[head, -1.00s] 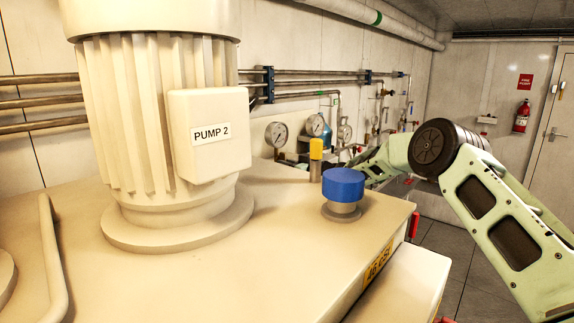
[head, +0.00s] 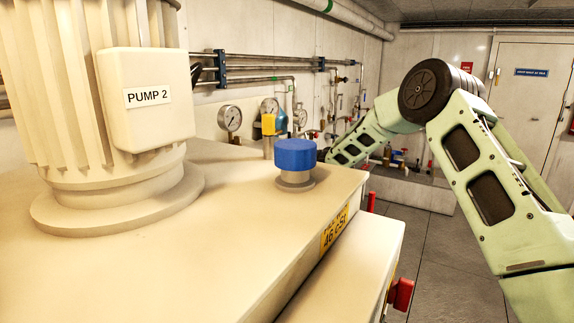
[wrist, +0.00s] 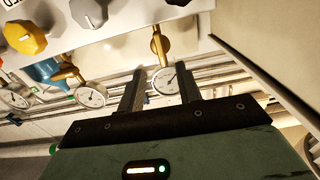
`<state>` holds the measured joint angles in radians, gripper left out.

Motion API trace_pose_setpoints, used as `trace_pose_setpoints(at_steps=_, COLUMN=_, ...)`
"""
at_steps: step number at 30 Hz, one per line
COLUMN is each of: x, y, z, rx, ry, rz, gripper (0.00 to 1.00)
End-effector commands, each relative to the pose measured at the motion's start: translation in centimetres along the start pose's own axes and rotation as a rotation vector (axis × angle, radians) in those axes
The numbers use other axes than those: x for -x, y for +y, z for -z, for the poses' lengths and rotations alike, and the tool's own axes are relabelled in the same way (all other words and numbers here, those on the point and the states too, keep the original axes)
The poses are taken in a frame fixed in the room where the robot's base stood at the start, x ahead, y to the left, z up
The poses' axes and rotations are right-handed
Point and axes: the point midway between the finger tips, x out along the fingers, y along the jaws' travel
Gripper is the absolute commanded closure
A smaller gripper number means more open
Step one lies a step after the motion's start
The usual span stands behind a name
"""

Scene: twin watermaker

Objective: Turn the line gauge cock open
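My gripper (wrist: 161,72) is open and empty in the wrist view, its two dark fingers spread apart. A round white gauge (wrist: 168,80) shows beyond and between the fingers. A brass cock-like fitting (wrist: 159,45) joins that gauge to the panel. A second gauge (wrist: 90,95) with a brass fitting (wrist: 66,77) is to the left. I cannot tell which fitting is the line gauge cock, or its handle position. In the head view my gripper is hidden behind the blue cap and tank. Wall gauges (head: 230,118) show there at a distance.
The cream tank (head: 180,245) with the Pump 2 motor (head: 95,110) and blue cap (head: 294,156) fills the near left. A red handle (head: 401,294) sticks out at its side. Grey floor (head: 445,250) is open on the right. Knobs (wrist: 88,12) line the panel.

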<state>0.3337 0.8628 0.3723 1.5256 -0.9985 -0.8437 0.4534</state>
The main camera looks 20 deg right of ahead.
Motion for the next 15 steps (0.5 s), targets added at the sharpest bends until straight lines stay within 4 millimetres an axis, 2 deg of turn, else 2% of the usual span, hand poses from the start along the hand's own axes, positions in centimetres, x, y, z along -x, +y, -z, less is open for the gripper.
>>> trace_pose_setpoints(at_steps=1, x=1.3, y=0.1, z=-0.3, rx=0.002, ry=0.0, rz=-0.002, gripper=0.65)
trace_pose_setpoints(at_steps=6, x=4.8, y=0.1, z=-0.3, rx=0.002, ry=-0.001, rz=-0.002, gripper=0.65)
trace_pose_setpoints(at_steps=10, x=6.6, y=0.1, z=-0.2, rx=0.001, ry=-0.001, rz=-0.002, gripper=0.65)
trace_pose_setpoints(at_steps=15, x=7.7, y=0.1, z=-0.1, rx=0.0, ry=0.0, rz=-0.001, gripper=0.65)
